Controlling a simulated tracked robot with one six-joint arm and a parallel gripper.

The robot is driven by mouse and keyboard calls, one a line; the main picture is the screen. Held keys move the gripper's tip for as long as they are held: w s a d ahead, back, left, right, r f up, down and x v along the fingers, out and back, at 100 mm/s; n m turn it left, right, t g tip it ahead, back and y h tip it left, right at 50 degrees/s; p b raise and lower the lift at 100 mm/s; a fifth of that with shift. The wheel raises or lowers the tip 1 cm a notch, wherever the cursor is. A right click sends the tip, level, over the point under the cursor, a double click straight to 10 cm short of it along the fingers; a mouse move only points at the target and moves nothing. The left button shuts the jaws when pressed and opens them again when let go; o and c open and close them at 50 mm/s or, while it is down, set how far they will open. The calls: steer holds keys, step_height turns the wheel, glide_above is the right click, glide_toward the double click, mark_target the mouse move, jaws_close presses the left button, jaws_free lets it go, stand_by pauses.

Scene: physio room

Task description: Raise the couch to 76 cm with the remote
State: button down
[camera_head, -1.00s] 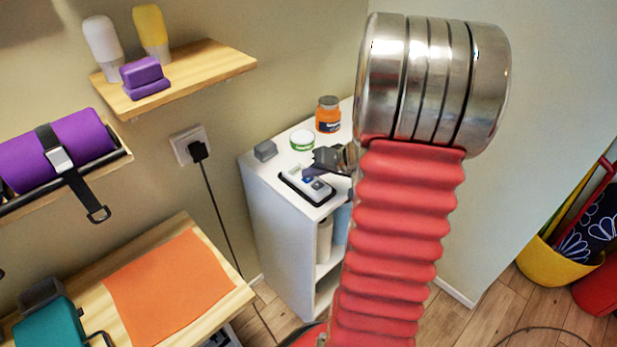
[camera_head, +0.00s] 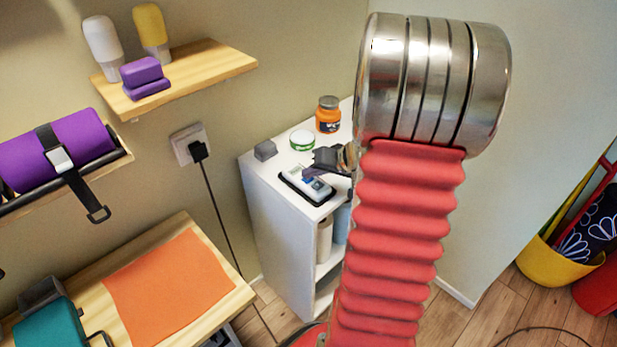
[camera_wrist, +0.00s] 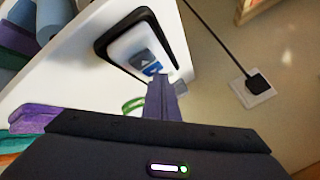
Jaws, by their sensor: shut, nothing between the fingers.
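The remote (camera_head: 319,187) is a white handset with a blue button, lying in a black-edged holder (camera_head: 290,180) on top of a white cabinet (camera_head: 262,187). It also shows in the wrist view (camera_wrist: 132,47), with a grey arrow button and a blue button. My gripper (camera_head: 309,172) is shut and empty, over the remote. In the wrist view its fingertips (camera_wrist: 160,82) are by the blue button and partly cover it; I cannot tell whether they touch. No couch or height display can be made out in these views.
A wall socket (camera_head: 189,146) with a plugged cable is to the left. A wooden shelf (camera_head: 215,63) is above left.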

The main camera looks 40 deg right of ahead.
mark_target(311, 182)
stand_by(0.4)
steer(key=shift+r, duration=0.8)
step_height(311, 182, up, 5)
stand_by(0.6)
stand_by(1.0)
